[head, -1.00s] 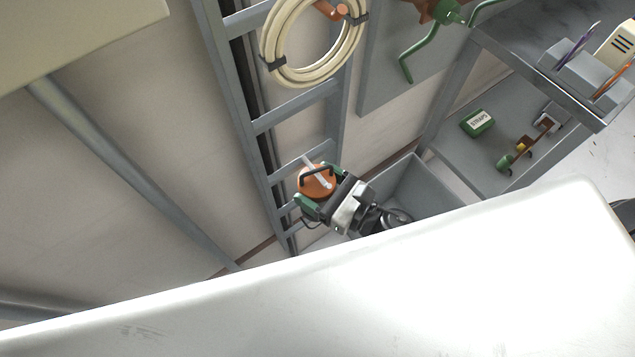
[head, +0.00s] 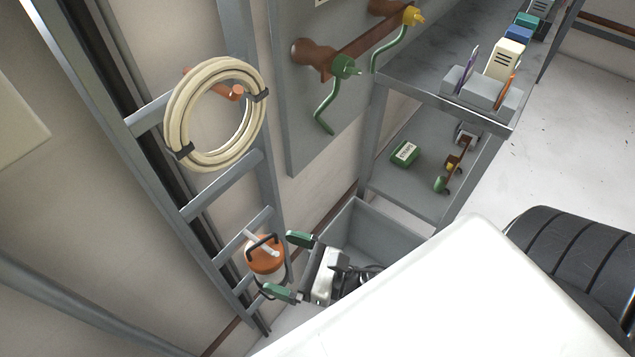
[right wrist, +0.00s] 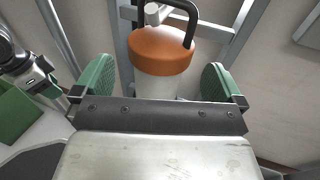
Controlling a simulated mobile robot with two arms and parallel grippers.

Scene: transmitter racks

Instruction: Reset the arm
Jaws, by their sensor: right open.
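My right gripper (head: 288,266) is open, with its two green finger pads spread apart. It also shows in the right wrist view (right wrist: 158,82). A canister (head: 266,257) with an orange top, white body and dark handle stands upright at the ladder-like rack. In the right wrist view the canister (right wrist: 162,55) is ahead, in line with the gap between the fingers; no grip on it shows. A dark and grey arm part with a small green tip (right wrist: 35,75) is at that view's left edge. It may be my left arm; its jaws are unclear. The head view shows no left gripper.
A cream cable coil (head: 178,105) hangs on the rack (head: 222,188). A grey bin (head: 400,238) is just right of the gripper. Grey shelves (head: 435,88) stand at right, with a green box (head: 404,153) on the lower one. A panel (head: 302,125) carries green and yellow crank handles.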

